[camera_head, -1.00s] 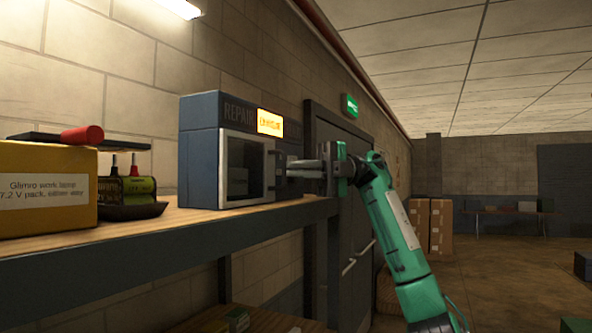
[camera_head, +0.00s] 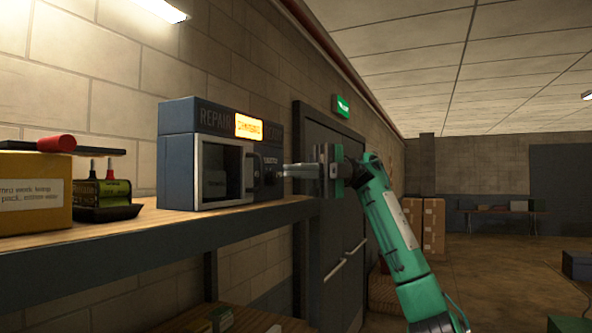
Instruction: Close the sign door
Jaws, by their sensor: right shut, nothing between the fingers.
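The sign box (camera_head: 175,155) is a dark blue-grey case lettered "REPAIR", with a lit orange panel (camera_head: 249,126). It stands on the wooden shelf. Its front has a light-framed door (camera_head: 199,174) around a dark window; I cannot tell whether the door stands slightly ajar or is flush. A dark panel with a knob-like part (camera_head: 268,171) is to the right of the window. My right gripper (camera_head: 286,171) is shut and empty, its fingertips pointing left at the right edge of the box. I cannot tell whether they touch it. My left gripper is not in view.
The shelf (camera_head: 130,226) also holds a yellow box (camera_head: 38,212) and a dark tray (camera_head: 108,213) with a green battery pack. A grey wall door (camera_head: 335,240) is behind my right arm. Cardboard boxes (camera_head: 433,225) stand farther back. The floor at right is mostly open.

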